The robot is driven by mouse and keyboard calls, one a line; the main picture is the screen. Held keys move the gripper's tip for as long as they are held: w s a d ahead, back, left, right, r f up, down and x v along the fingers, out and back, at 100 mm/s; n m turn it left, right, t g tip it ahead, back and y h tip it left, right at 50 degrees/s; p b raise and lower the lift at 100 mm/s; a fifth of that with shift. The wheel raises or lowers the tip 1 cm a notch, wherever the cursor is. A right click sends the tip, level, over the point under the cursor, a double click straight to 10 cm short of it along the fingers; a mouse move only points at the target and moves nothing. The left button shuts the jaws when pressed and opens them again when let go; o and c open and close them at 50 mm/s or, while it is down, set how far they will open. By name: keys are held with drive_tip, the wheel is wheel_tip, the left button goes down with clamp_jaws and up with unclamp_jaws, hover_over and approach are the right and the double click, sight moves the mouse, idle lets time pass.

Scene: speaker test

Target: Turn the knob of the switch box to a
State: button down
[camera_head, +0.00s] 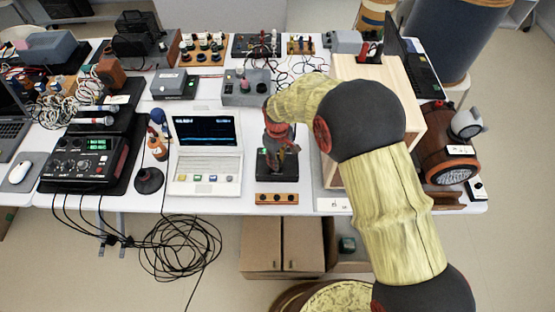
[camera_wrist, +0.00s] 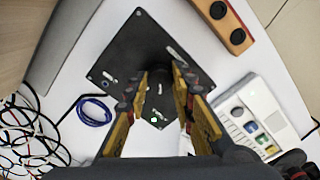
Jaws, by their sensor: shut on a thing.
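The switch box (camera_head: 278,170) is a small black box on the table, right of the white laptop-like device. In the wrist view its dark top plate (camera_wrist: 125,50) has pale marks and screws, and a small green light near its lower corner. My gripper (camera_head: 279,145) points down over the box. In the wrist view the yellow and black fingers (camera_wrist: 160,88) reach down to the plate, shut on the knob.
The white laptop-like device (camera_head: 206,165) stands close on the left. A wooden strip with dark knobs (camera_head: 276,198) lies at the table's front edge. A wooden box (camera_head: 345,75) stands on the right behind my arm. Red and black cables (camera_head: 290,90) lie behind.

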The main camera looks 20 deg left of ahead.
drive_tip(key=c, duration=1.5)
unclamp_jaws()
drive_tip(key=shift+r, duration=0.1)
wheel_tip(320, 180, up, 12)
drive_tip(key=s+d+r+m+t, duration=0.2)
drive_tip(key=s+d+r+m, duration=0.2)
drive_tip(key=s+d+r, duration=0.3)
drive_tip(key=s+d+r+m+t, duration=0.1)
drive_tip(key=s+d+r+m, duration=0.3)
drive_tip(key=d, duration=1.3)
drive_tip(key=s+d+r+m+t, duration=0.2)
drive_tip(key=s+d+r+m, duration=0.2)
drive_tip(key=s+d+r, duration=0.5)
drive_tip(key=d+r, duration=0.2)
drive_tip(key=d, duration=0.1)
drive_tip(key=shift+s+d+m+t, duration=0.25)
drive_tip(key=shift+s+m+t, duration=0.05)
drive_tip(key=shift+s+m, duration=0.1)
